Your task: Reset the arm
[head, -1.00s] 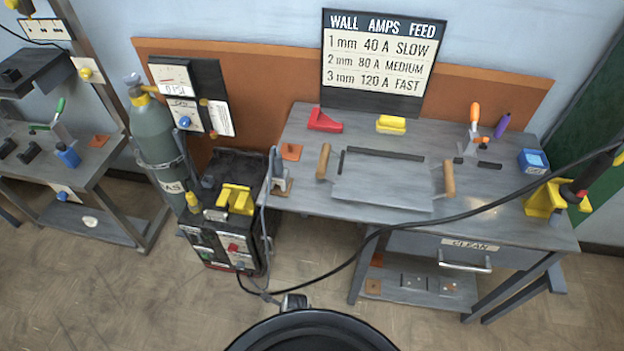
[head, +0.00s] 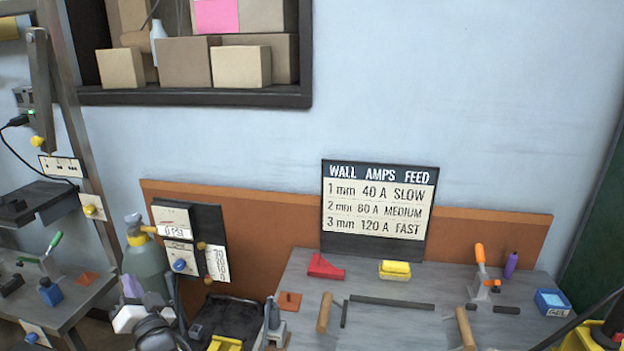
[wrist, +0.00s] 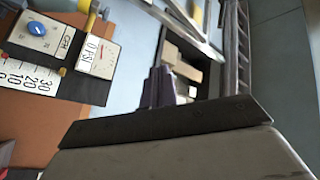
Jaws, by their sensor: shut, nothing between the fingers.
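My gripper (head: 131,285) shows at the lower left of the head view, in front of the grey gas cylinder (head: 146,262). Its purple-grey fingers point up and are shut with nothing between them. In the wrist view the shut fingers (wrist: 158,86) show beyond the dark edge of my own wrist. Part of my arm is cut off by the bottom of the head view.
The gauge panel (head: 188,245) is just right of my gripper, and it also shows in the wrist view (wrist: 62,48). The workbench (head: 385,280) holds a red block, a yellow block and tools. A shelf (head: 200,98) with cardboard boxes hangs above. The wall between is clear.

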